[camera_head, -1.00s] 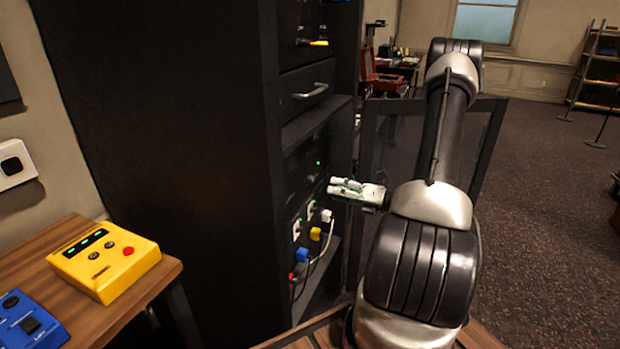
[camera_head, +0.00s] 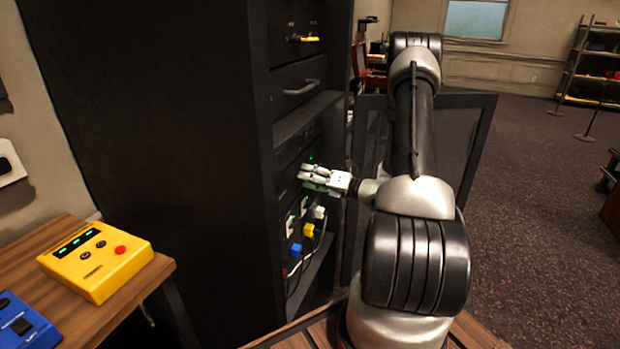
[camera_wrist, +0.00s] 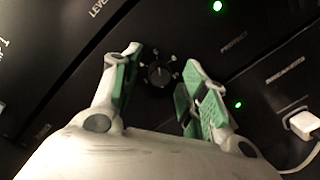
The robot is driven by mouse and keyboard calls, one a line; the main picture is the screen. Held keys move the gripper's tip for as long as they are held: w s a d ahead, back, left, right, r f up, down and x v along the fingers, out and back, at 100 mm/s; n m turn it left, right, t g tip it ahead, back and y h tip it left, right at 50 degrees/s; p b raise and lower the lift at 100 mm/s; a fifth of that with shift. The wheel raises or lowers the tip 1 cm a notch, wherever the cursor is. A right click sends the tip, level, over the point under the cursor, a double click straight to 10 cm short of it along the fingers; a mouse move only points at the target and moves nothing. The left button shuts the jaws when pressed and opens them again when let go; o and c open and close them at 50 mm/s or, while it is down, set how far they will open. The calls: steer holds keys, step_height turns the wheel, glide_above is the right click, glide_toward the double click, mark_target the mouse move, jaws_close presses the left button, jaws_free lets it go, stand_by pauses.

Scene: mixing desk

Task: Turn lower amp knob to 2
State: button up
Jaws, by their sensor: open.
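A dark round amp knob (camera_wrist: 158,74) with a ring of light marks around it sits on a black panel in the wrist view. My gripper (camera_wrist: 162,70) is open, with one green-padded finger on each side of the knob. I see no clear contact between the fingers and the knob. In the head view my gripper (camera_head: 306,176) is at the front of the black rack (camera_head: 200,200), and the knob is hidden there. The knob's pointer and numbers are too small to read surely.
Yellow (camera_head: 309,230) and blue (camera_head: 296,250) plugs with cables are below my gripper. A white plug (camera_wrist: 303,124) is right of it in the wrist view. A drawer handle (camera_head: 302,88) is above. A yellow box (camera_head: 96,262) stands on the wooden desk at left.

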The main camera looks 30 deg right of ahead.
steer(key=shift+c, duration=0.2)
jaws_close()
steer(key=shift+n, duration=0.3)
steer(key=n+y, duration=0.1)
steer(key=n, duration=1.1)
steer(key=n+y, duration=0.1)
steer(key=n, duration=1.1)
steer(key=shift+d+f+g, duration=0.15)
steer(key=shift+g, duration=0.15)
steer(key=shift+n, duration=0.4)
steer(key=shift+y, duration=0.3)
